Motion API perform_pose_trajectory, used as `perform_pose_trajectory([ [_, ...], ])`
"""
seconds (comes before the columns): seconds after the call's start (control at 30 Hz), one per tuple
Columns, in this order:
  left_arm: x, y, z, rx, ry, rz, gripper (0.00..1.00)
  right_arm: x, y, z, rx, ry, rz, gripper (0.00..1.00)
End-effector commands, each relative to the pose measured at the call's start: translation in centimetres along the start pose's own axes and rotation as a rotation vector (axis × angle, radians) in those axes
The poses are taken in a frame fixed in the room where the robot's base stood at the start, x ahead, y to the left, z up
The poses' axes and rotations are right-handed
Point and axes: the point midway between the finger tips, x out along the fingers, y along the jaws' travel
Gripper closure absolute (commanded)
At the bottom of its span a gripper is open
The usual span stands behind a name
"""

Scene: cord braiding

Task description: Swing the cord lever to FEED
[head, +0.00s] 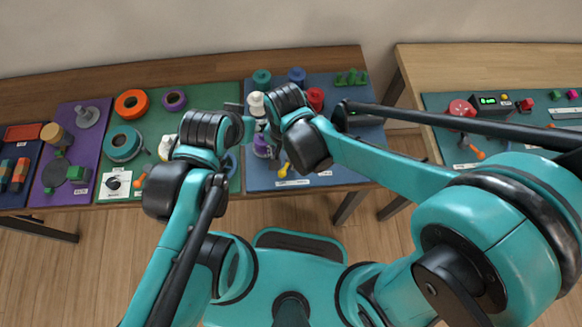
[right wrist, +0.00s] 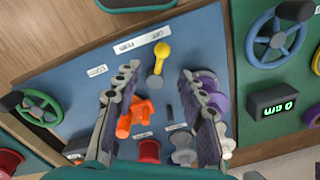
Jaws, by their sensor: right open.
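The cord lever (right wrist: 157,63), a yellow round-ended handle on a pivot, stands on the blue board (right wrist: 85,75) beside a white label (right wrist: 142,46) whose print is hard to read. In the head view the yellow lever (head: 284,170) is near the front edge of the middle blue board. My right gripper (right wrist: 159,74) is open and empty. Its fingertips are on either side of the lever's lower part in the wrist picture; I see no clear contact. In the head view the fingers are mostly hidden by my wrists. My left gripper's fingers cannot be made out.
An orange part (right wrist: 134,119) lies between my right fingers, with a red spool (right wrist: 149,151) below. A green board holds a blue handwheel (right wrist: 275,36) and a display (right wrist: 279,106). A green handwheel (right wrist: 38,107) is left.

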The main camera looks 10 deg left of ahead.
Motion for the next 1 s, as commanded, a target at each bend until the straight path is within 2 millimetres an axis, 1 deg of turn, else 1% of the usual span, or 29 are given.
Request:
perform_pose_trajectory([
  [0.03,0.5,0.0,0.3,0.0,0.0,0.0,0.6,1.0,0.0,0.0,0.0,0.0,0.0,0.59],
  [0.2,1.5,0.0,1.1,0.0,0.0,0.0,0.6,4.0,0.0,-0.1,0.0,0.001,-0.001,0.59],
  [0.3,2.0,0.0,1.4,0.0,0.0,0.0,0.6,5.4,0.0,-0.1,0.0,0.001,-0.002,0.59],
  [0.4,2.3,0.0,1.6,0.0,0.0,0.0,0.6,6.3,0.0,-0.1,0.0,0.002,-0.002,0.59],
  [0.53,2.4,0.0,1.7,0.0,0.0,0.0,0.6,6.8,0.0,-0.1,0.0,0.002,-0.002,0.59],
  [0.77,2.3,0.0,1.7,0.0,0.0,0.0,0.6,6.7,0.0,-0.1,-0.001,0.002,-0.002,0.59],
  [0.8,2.3,0.0,1.7,0.0,0.0,0.0,0.6,6.7,0.0,-0.1,-0.001,0.002,-0.002,0.7],
  [0.87,2.3,0.0,1.7,0.0,0.0,0.0,0.6,6.7,0.0,-0.1,-0.001,0.002,-0.002,0.86],
  [0.9,2.3,0.0,1.7,0.0,0.0,0.0,0.6,6.7,0.0,-0.1,-0.001,0.002,-0.002,0.96],
  [0.93,2.3,0.0,1.7,0.0,0.0,0.0,0.6,6.7,0.0,-0.1,-0.001,0.002,-0.002,1.0],
  [1.0,2.3,0.0,1.7,0.0,0.0,0.0,0.6,6.7,0.0,-0.1,-0.001,0.002,-0.002,1.0],
])
